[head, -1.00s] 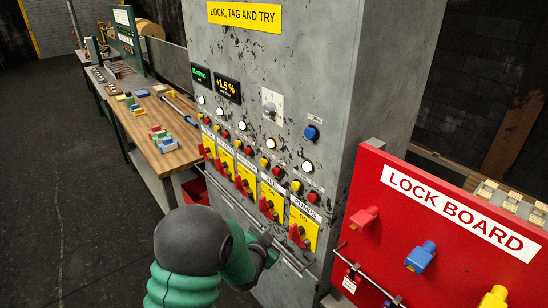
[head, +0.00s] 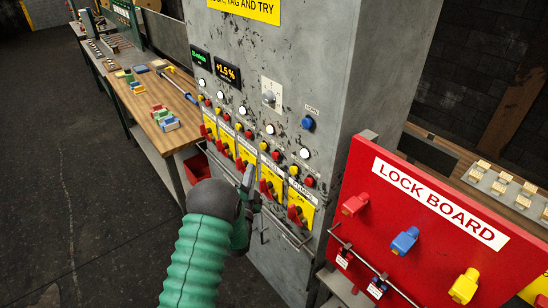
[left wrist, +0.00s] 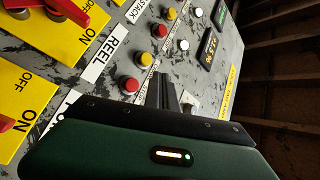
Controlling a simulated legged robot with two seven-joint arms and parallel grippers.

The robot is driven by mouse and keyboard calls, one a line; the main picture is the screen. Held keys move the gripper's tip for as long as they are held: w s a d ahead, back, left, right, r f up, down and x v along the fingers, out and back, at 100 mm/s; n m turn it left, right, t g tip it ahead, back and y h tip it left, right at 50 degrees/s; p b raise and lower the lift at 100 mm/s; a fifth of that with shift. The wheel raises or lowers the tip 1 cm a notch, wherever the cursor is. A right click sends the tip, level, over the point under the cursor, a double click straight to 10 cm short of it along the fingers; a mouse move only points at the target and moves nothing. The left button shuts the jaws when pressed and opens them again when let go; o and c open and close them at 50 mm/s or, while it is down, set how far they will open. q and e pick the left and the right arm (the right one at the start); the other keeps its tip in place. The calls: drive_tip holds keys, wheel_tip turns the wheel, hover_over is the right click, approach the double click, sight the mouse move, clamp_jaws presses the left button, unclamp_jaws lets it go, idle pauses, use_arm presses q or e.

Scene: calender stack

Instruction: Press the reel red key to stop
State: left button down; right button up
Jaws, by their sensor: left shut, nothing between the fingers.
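The reel red key (head: 276,155) is a round red button on the grey cabinet, above the yellow REEL plate. In the left wrist view this key (left wrist: 130,84) sits beside a yellow button and the REEL label (left wrist: 105,58). My left gripper (head: 248,172) is in front of the cabinet, left of and slightly below the key in the head view. Its fingers (left wrist: 166,80) are shut and empty, and appear just right of the key in the left wrist view. I cannot tell the gap to the panel. My right gripper is out of view.
Other red and yellow buttons crowd the row, with PUMPS keys (head: 309,181) close by. Red switch handles (head: 298,214) and a rail (head: 285,233) stick out below. The red lock board (head: 420,215) stands at right; a wooden workbench (head: 165,130) at left.

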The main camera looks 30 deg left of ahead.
sight(276, 156)
use_arm(q)
drive_tip(key=w+d+b, duration=0.1)
drive_tip(key=w+d, duration=0.1)
drive_tip(key=w, duration=0.3)
drive_tip(key=shift+w+d+b, duration=0.2)
drive_tip(key=shift+w+b, duration=0.15)
idle(1.6)
drive_tip(key=shift+w+d+r+b, duration=0.1)
drive_tip(key=shift+w+d+b, duration=0.05)
drive_tip(key=shift+w+b, duration=0.2)
